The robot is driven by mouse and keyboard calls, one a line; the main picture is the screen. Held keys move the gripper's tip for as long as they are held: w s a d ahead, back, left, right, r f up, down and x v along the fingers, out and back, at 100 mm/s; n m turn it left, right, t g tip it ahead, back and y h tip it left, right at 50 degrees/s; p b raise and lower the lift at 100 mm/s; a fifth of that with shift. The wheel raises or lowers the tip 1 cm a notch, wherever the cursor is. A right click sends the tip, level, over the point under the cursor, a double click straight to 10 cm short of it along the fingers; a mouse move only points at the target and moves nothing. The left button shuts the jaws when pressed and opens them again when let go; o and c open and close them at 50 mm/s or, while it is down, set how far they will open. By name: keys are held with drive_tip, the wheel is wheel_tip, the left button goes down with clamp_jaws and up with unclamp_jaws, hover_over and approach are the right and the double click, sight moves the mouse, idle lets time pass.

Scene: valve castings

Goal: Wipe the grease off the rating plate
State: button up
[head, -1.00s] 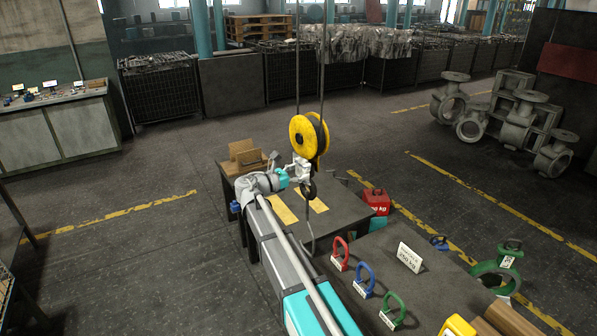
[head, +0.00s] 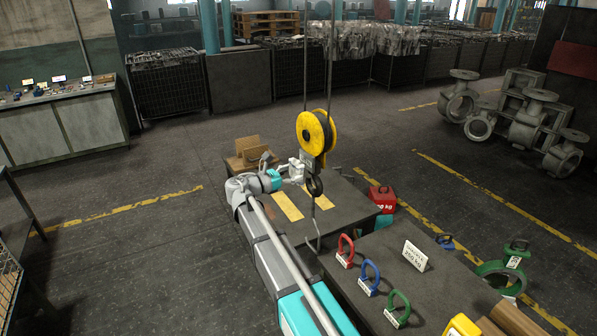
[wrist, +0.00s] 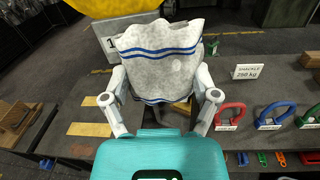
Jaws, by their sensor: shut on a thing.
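My gripper (wrist: 160,98) is shut on a folded white cloth (wrist: 160,55) with blue stripes, which stands up between its fingers. In the head view my gripper (head: 297,172) is just left of the hanging yellow hoist block (head: 311,133) and its hook (head: 315,187). In the wrist view, a pale plate (wrist: 111,45) with a dark "1" shows beside the cloth, below the yellow block (wrist: 115,6). The cloth hides most of this plate. I cannot see grease on the visible part, nor tell whether the cloth touches it.
A dark table (head: 345,208) with yellow strips stands below the hoist. A nearer bench holds red (head: 346,251), blue (head: 369,277) and green (head: 397,309) shackles and a "SHACKLE 250 kg" card (head: 415,256). A red weight (head: 382,198) stands beyond. Open floor lies at left.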

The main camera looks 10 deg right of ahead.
sight(306, 161)
drive_tip(key=shift+s+a, duration=0.2)
drive_tip(key=shift+a, duration=0.3)
drive_tip(key=shift+a, duration=0.1)
drive_tip(key=shift+v, duration=1.45)
drive_tip(key=shift+x, duration=3.5)
drive_tip(key=shift+x, duration=1.05)
drive_tip(key=shift+w+a, duration=0.4)
drive_tip(key=shift+w, duration=0.4)
drive_tip(key=shift+w+a, duration=0.4)
drive_tip(key=shift+w, duration=0.45)
